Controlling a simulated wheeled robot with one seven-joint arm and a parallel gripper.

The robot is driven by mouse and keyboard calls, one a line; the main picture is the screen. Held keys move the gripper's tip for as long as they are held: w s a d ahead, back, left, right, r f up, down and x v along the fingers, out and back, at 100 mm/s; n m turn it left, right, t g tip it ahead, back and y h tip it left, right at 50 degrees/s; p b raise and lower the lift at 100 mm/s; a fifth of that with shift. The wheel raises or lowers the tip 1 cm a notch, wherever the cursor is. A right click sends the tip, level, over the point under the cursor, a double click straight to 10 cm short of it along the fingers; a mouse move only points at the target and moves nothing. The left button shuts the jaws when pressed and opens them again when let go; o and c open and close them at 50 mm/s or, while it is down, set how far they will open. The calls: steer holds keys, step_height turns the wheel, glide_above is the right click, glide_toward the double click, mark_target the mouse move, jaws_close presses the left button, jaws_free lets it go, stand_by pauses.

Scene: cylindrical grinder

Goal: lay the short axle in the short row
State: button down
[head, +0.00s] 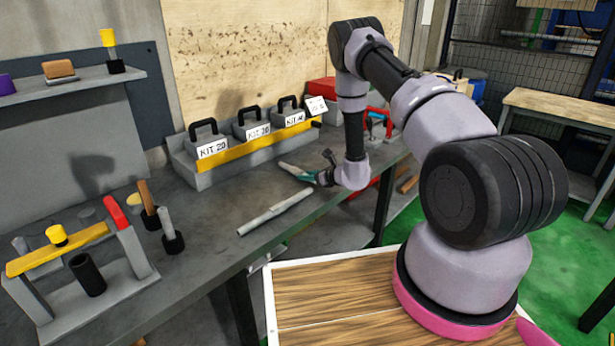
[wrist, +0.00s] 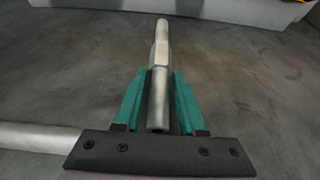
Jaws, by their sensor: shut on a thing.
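My gripper (head: 306,174) is low over the bench in front of the kit boxes. In the wrist view its green fingers (wrist: 156,84) are shut on a pale grey stepped axle (wrist: 161,50), which points away from me. In the head view the held axle (head: 287,166) looks shorter than the other one. I cannot tell whether it touches the bench. A longer grey axle (head: 274,212) lies on the bench; part of it also shows at the left of the wrist view (wrist: 38,137). I cannot make out a marked short row.
A grey rack (head: 203,180) with several labelled kit boxes (head: 209,145) stands behind my gripper. At the left are a grey stand with a yellow bar (head: 58,250), a black cup (head: 88,275) and handled tools (head: 171,235). Bare bench (head: 215,255) lies between.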

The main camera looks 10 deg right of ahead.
steer(key=c, duration=0.5)
jaws_free()
steer(key=shift+f, duration=0.15)
